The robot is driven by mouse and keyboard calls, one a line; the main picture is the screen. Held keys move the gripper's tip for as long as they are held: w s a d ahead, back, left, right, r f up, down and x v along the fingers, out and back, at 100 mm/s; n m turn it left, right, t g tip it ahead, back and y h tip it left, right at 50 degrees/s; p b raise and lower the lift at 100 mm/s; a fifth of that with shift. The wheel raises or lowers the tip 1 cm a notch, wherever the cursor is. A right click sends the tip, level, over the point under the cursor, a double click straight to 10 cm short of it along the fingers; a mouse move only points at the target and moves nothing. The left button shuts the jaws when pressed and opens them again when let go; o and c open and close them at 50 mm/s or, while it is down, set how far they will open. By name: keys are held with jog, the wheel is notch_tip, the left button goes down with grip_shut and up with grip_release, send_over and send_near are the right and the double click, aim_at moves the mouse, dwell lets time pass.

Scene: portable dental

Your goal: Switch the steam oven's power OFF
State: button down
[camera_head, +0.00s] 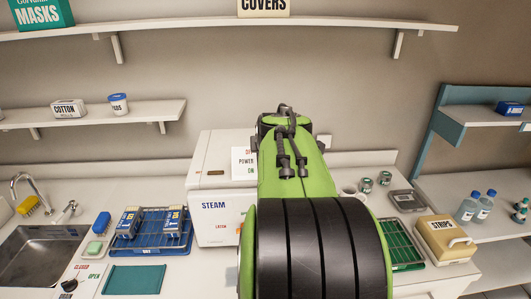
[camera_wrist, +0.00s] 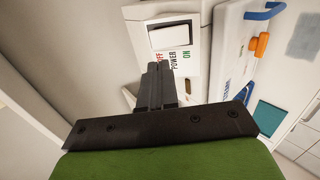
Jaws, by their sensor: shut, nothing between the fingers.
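The steam oven (camera_head: 222,230) is a white box with STEAM in blue on its front, left of centre in the head view. Its POWER label (camera_head: 243,163) shows at the upper right, partly hidden by my arm. In the wrist view the white rocker power switch (camera_wrist: 170,36) sits above the words OFF, POWER and ON, which run sideways. I cannot tell which way the rocker is tipped. My gripper (camera_wrist: 154,72) is shut and empty, its tips just below the switch panel in the picture. Whether they touch it is unclear.
An orange knob (camera_wrist: 259,45) and blue handle (camera_wrist: 263,11) lie right of the panel in the wrist view. A blue rack (camera_head: 150,246) with boxes stands left of the oven, and a sink (camera_head: 40,254) further left. A yellow STRIPS box (camera_head: 447,240) is at right.

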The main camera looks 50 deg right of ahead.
jog(key=x, duration=1)
jog(key=shift+w+d+f+p, duration=0.15)
jog(key=shift+w+d+p, duration=0.05)
jog(key=shift+p, duration=0.2)
jog(key=shift+w+d+r+g+y+p, duration=0.15)
jog(key=shift+r+g+y+p, duration=0.15)
jog(key=shift+p, duration=0.85)
jog(key=shift+w+d+f, duration=0.1)
jog(key=shift+d+f, duration=0.05)
jog(key=shift+f, duration=0.25)
jog(key=shift+s+a+f+b, duration=0.55)
jog(key=shift+a+b, duration=0.1)
jog(key=shift+b, duration=0.5)
jog(key=shift+r, duration=0.15)
